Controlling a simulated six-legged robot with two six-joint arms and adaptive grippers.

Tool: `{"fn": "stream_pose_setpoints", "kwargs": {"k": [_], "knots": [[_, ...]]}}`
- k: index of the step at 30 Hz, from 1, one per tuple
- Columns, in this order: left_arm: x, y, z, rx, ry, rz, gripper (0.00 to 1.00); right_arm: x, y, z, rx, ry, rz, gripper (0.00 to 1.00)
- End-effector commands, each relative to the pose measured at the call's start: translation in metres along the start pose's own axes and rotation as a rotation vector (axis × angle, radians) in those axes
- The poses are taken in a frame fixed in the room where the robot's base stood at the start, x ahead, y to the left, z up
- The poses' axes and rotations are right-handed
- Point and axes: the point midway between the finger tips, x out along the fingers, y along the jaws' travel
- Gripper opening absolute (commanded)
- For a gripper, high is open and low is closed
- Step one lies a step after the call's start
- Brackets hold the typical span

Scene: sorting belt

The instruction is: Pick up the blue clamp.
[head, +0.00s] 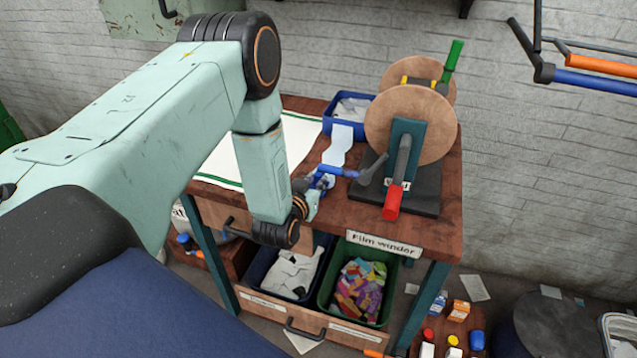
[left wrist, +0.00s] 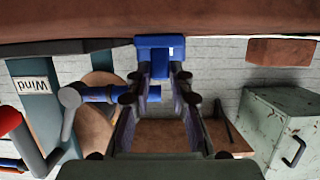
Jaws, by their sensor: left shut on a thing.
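The blue clamp (left wrist: 160,48) is between the fingertips of my left gripper (left wrist: 161,75) in the left wrist view, which shows the scene upside down. The gripper is shut on it. The clamp is close to the brown tabletop; I cannot tell whether it touches it. In the head view my left gripper (head: 320,183) is small and partly hidden by my wrist, near the front of the table, left of the film winder. My right gripper is not in view.
The film winder (head: 408,127) stands right of the gripper. Its crank has a blue handle (head: 336,170), close beside my fingers; it also shows in the wrist view (left wrist: 118,93). A blue bin (head: 347,127) is behind. A green bin (head: 325,297) of colourful pieces is below.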

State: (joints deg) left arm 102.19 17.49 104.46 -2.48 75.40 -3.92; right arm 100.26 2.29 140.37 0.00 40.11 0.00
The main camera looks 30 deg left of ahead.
Motion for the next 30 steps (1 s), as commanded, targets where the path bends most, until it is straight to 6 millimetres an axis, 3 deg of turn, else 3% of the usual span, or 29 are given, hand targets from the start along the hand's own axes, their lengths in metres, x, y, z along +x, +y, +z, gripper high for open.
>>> {"fn": "stream_pose_setpoints", "kwargs": {"k": [4,19,30], "knots": [[0.000,0.000,0.000,0.000,0.000,0.000,0.00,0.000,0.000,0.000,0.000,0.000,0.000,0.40],[-0.003,-0.001,-0.005,-0.001,-0.003,-0.001,0.00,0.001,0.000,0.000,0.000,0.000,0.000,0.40],[-0.059,0.000,0.013,0.000,-0.005,0.000,0.00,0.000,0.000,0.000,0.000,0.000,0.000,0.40]]}}
